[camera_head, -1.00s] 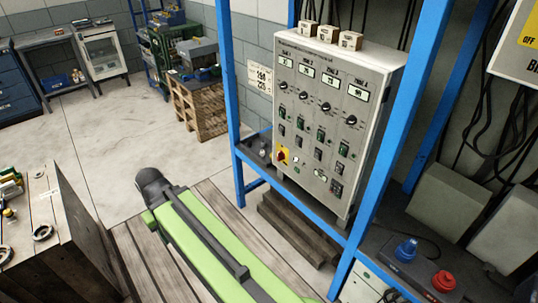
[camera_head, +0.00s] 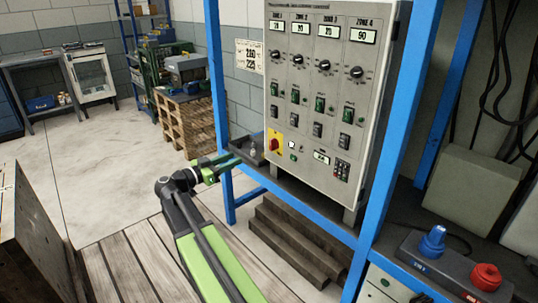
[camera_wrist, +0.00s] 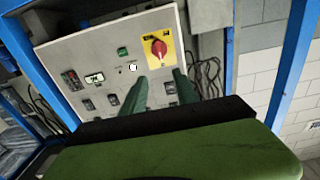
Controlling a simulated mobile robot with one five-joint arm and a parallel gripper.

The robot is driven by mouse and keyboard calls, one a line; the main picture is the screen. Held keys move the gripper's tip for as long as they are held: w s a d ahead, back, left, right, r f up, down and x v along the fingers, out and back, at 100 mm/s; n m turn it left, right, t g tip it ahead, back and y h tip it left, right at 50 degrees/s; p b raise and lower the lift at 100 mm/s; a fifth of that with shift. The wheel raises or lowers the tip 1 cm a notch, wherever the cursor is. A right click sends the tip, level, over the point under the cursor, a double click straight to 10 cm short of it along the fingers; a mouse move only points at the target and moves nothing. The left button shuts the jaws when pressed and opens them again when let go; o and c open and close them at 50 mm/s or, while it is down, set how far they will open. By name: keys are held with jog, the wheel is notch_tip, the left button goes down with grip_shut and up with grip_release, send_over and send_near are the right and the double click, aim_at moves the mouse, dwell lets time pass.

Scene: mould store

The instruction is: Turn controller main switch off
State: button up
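The controller (camera_head: 330,110) is a grey upright cabinet with several zone displays, knobs and rocker switches. Its main switch (camera_head: 274,143) is a red rotary knob on a yellow plate at the lower left of the front panel.
Blue posts (camera_head: 393,150) frame the controller, one standing left of it (camera_head: 216,110). A dark shelf (camera_head: 262,160) runs below the panel. Wooden steps (camera_head: 300,240) lie under it. A blue and a red connector (camera_head: 486,277) stand at the lower right. Open floor (camera_head: 100,165) lies left.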

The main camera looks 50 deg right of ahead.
aim_at(273, 144)
jog(key=d, duration=0.5)
jog(key=s+d, duration=0.1)
jog(key=d, duration=1.1)
jog(key=shift+s+d, duration=0.15)
grip_shut()
